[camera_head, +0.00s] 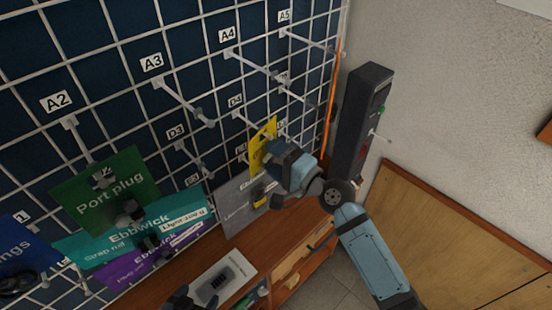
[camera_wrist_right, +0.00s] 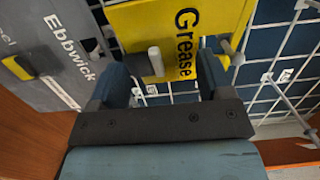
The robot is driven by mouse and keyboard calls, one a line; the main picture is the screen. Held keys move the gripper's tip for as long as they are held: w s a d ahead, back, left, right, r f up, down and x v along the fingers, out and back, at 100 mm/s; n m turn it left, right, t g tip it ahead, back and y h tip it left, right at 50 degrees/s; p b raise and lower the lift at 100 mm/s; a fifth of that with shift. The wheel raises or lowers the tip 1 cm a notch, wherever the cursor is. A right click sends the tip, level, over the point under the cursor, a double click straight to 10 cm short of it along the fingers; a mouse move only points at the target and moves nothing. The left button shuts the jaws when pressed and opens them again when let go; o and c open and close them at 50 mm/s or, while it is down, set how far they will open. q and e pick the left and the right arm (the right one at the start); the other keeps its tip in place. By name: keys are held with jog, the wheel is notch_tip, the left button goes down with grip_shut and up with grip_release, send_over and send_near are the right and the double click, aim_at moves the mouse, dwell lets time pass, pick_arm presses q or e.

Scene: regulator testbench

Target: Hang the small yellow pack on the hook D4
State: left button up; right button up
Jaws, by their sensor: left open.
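The small yellow pack (camera_head: 262,142), marked "Grease", is upright in front of the grid, at the far end of the hook D4 (camera_head: 248,121). I cannot tell whether the hook passes through its hole. In the right wrist view the pack (camera_wrist_right: 160,22) faces me, with a pale grey peg-like piece before it. My right gripper (camera_head: 272,160) is close in front of the pack and covers part of it. Its fingers (camera_wrist_right: 163,82) are wide apart, with no closed grip seen. My left gripper (camera_head: 178,298) is open at the bottom edge, away from the pack.
A grey Ebbwick pack (camera_head: 236,207) hangs below the yellow pack. Green (camera_head: 100,192), teal (camera_head: 90,246) and purple (camera_head: 130,268) packs hang at left. Bare hooks A3 (camera_head: 182,100) and A4 (camera_head: 250,66) stick out above. A dark post (camera_head: 358,125) stands at right.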

jog(key=shift+s+d+f, duration=0.15)
jog(key=shift+s+d, duration=0.05)
jog(key=shift+d, duration=0.1)
jog(key=b+v, duration=0.2)
jog(key=v, duration=1.1)
jog(key=shift+b, duration=0.4)
jog(key=s+d+f+n+h+p, duration=0.1)
jog(key=s+d+f+n+h, duration=0.4)
jog(key=s+f, duration=0.3)
jog(key=s+d+f+n+h+p, duration=0.2)
jog(key=s+d+f+n+h, duration=0.3)
jog(key=f, duration=1)
jog(key=s, duration=0.3)
jog(key=shift+n+h, duration=0.4)
